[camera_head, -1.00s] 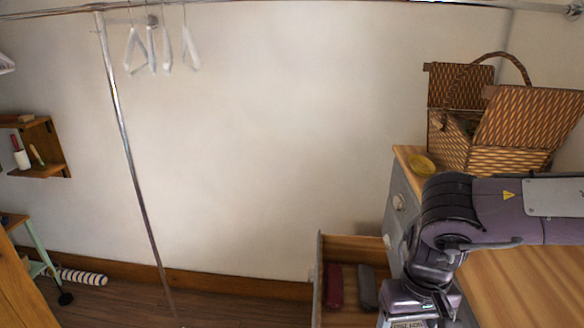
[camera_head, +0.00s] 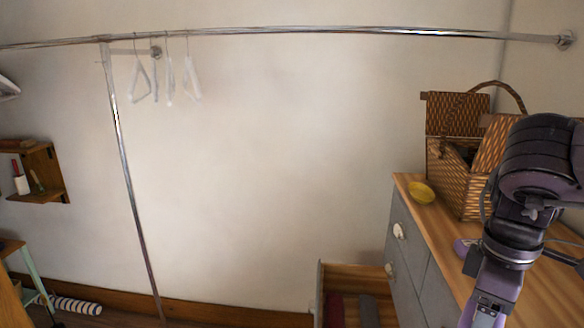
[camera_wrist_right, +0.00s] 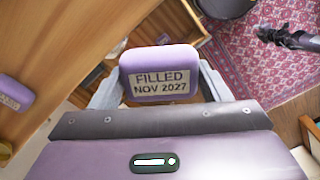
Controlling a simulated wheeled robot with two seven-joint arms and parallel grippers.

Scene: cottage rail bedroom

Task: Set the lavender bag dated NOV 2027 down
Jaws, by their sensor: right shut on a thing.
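The lavender bag labelled FILLED NOV 2027 (camera_wrist_right: 160,58) is between the pale fingers of my right gripper (camera_wrist_right: 158,92) in the right wrist view. The gripper is shut on it, and the label faces the camera. In the head view my right wrist (camera_head: 492,290) points down beside the dresser front; its fingertips and the bag are below the picture. A second lavender bag (camera_wrist_right: 14,92) with a label lies on the wooden dresser top (camera_wrist_right: 62,38); its date is too small to read. A purple piece (camera_head: 462,248) shows on the top in the head view, partly hidden.
An open drawer (camera_head: 350,270) holds a dark red thing (camera_head: 335,308) and a grey thing (camera_head: 369,310). A yellow dish (camera_head: 421,192) and a wicker basket (camera_head: 455,190) stand on the dresser top. A patterned rug (camera_wrist_right: 255,55) covers the floor beyond.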

